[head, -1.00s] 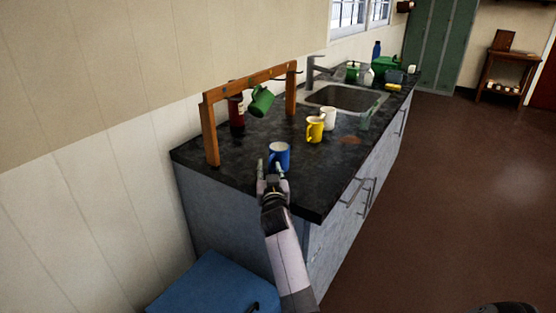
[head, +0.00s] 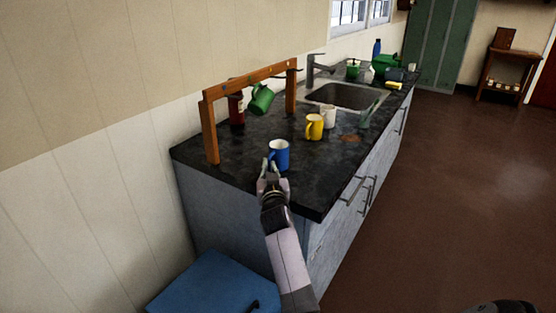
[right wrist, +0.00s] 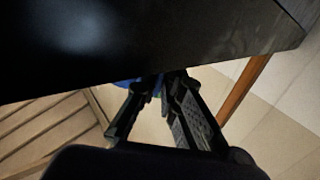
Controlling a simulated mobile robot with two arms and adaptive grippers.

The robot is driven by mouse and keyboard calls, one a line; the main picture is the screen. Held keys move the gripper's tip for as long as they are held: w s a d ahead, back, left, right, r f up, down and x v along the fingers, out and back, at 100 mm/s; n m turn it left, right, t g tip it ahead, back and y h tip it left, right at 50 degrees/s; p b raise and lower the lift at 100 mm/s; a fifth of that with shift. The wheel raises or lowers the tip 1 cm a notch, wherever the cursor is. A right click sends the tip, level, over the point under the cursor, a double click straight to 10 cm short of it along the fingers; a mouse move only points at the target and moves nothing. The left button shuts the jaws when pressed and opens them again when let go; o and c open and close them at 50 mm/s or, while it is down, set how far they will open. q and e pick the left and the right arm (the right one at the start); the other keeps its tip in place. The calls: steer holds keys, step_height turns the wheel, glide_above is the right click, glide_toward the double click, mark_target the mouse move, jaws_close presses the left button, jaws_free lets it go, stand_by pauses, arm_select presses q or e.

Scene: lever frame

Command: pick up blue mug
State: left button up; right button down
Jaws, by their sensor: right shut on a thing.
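The blue mug (head: 279,154) is upright at the near end of the dark counter (head: 240,165), its pale inside showing and its handle toward my gripper. My right gripper (head: 271,172) is at the near left side of the mug, its fingers shut on it around the handle side. In the right wrist view, the fingertips (right wrist: 160,82) come together beside a small blue patch of the mug (right wrist: 125,83); the rest is hidden. I cannot tell whether the mug's base touches the counter. My left gripper is not in view.
A wooden frame (head: 210,135) with pegs stands behind, a green mug (head: 262,98) hanging on it. A dark red bottle (head: 236,108) stands behind it. The sink (head: 345,95) is farther back.

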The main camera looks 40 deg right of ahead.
steer(key=shift+r, duration=0.15)
step_height(320, 180, up, 20)
steer(key=shift+p, duration=0.35)
stand_by(0.6)
